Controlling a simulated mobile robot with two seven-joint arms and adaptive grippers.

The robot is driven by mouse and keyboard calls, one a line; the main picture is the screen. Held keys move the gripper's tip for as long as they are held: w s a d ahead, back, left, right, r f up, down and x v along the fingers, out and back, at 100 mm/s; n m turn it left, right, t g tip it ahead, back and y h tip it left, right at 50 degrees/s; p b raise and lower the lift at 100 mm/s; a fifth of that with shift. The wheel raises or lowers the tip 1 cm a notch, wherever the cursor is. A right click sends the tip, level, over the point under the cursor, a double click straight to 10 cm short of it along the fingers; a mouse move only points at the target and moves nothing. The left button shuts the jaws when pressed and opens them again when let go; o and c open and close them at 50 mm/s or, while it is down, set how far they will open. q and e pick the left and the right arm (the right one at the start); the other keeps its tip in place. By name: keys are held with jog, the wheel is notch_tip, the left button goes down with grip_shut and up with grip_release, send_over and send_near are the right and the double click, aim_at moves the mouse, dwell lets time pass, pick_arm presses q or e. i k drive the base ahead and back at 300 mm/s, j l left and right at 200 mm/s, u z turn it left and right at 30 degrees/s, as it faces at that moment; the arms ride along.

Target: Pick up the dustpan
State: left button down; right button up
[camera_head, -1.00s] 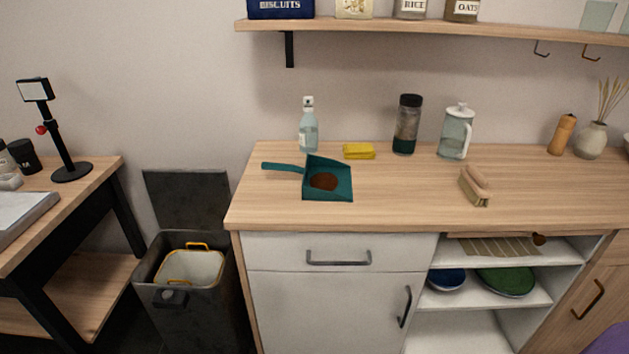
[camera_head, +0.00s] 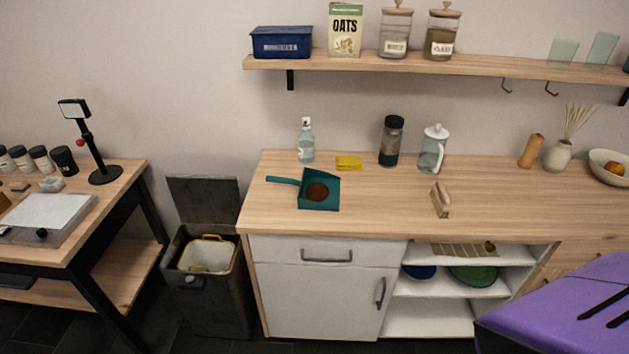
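The dustpan (camera_head: 328,201) is teal and lies on the left part of the wooden counter. Its handle (camera_head: 283,180) points left, past the pan toward the counter's left side. A small brown heap (camera_head: 317,192) lies in the pan. Neither of my grippers is in view, and nothing touches the dustpan.
Behind the dustpan stand a spray bottle (camera_head: 306,142), a yellow sponge (camera_head: 348,163), a dark-topped jar (camera_head: 391,141) and a glass pitcher (camera_head: 432,149). A brush (camera_head: 440,199) lies to the right. An open bin (camera_head: 213,290) stands left of the counter. A purple-topped object (camera_head: 570,305) fills the lower right.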

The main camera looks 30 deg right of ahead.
aim_at(318, 190)
jog(key=i+j+z, duration=0.1)
jog(key=z, duration=0.25)
jog(key=i+j+z, duration=0.1)
jog(key=z, duration=0.25)
jog(key=j+z, duration=0.2)
jog(key=z, duration=0.15)
jog(key=i+j+z, duration=0.15)
jog(key=j, duration=0.2)
jog(key=j+z, duration=0.15)
jog(key=j, duration=0.2)
jog(key=i+j+z, duration=0.15)
jog(key=j, duration=0.2)
jog(key=j+z, duration=0.1)
jog(key=j, duration=1)
jog(key=i, duration=0.05)
